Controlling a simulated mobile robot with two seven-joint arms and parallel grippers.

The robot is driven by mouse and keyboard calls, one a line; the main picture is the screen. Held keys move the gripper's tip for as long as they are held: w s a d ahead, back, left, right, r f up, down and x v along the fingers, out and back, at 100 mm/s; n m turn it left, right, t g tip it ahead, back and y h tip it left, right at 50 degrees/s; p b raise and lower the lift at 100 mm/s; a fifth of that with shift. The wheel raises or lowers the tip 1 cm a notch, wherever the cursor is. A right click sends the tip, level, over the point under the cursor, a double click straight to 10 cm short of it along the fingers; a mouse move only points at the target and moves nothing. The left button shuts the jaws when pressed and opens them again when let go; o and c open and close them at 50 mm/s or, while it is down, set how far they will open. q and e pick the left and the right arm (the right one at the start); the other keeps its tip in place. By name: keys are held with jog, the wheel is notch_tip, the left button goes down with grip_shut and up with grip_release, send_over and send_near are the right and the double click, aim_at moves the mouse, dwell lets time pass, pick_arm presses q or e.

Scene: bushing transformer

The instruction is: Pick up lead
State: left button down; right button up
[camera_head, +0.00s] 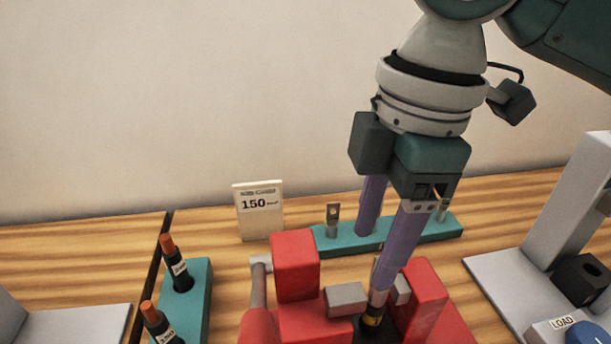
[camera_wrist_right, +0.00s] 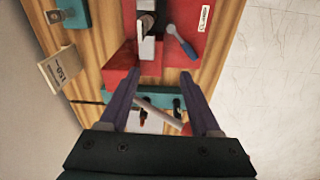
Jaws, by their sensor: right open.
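Two dark rods with orange tips and white labels, one farther back (camera_head: 177,264) and one nearer (camera_head: 156,324), stand tilted in a teal block (camera_head: 200,290) at the left. They look like leads, but I cannot read their labels. A black piece with a yellow band (camera_head: 372,318) sits at the jaws of the red vise (camera_head: 295,265), partly hidden by a finger. My right gripper (camera_head: 372,264) is open above and behind the vise, its purple fingers pointing down. In the right wrist view, nothing shows held between its fingers (camera_wrist_right: 158,79). My left gripper is out of view.
A second teal block (camera_head: 440,228) holding metal lugs (camera_head: 333,219) stands behind the vise. A sign reading 150 (camera_head: 260,210) is beside it. A grey stand (camera_head: 565,210) with a LOAD label is at the right.

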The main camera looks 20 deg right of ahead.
jog(key=h+b, duration=0.1)
jog(key=b, duration=0.3)
send_over(374, 308)
jog(key=d, duration=0.1)
notch_tip(374, 308, down, 2)
jog(key=shift+w+d+f+g, duration=0.15)
jog(key=shift+w+f+g, duration=0.1)
jog(key=shift+f+g, duration=0.15)
notch_tip(374, 308, down, 3)
jog(key=shift+f+p, duration=0.1)
jog(key=shift+p, duration=0.4)
jog(key=shift+n, duration=0.3)
notch_tip(374, 308, down, 6)
jog(key=shift+w+r+p, duration=0.1)
jog(key=shift+w+p, duration=0.05)
jog(key=shift+p, duration=0.2)
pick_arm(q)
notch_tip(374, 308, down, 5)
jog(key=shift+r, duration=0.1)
pick_arm(e)
jog(key=shift+a, duration=0.2)
jog(key=shift+c, duration=0.2)
grip_shut()
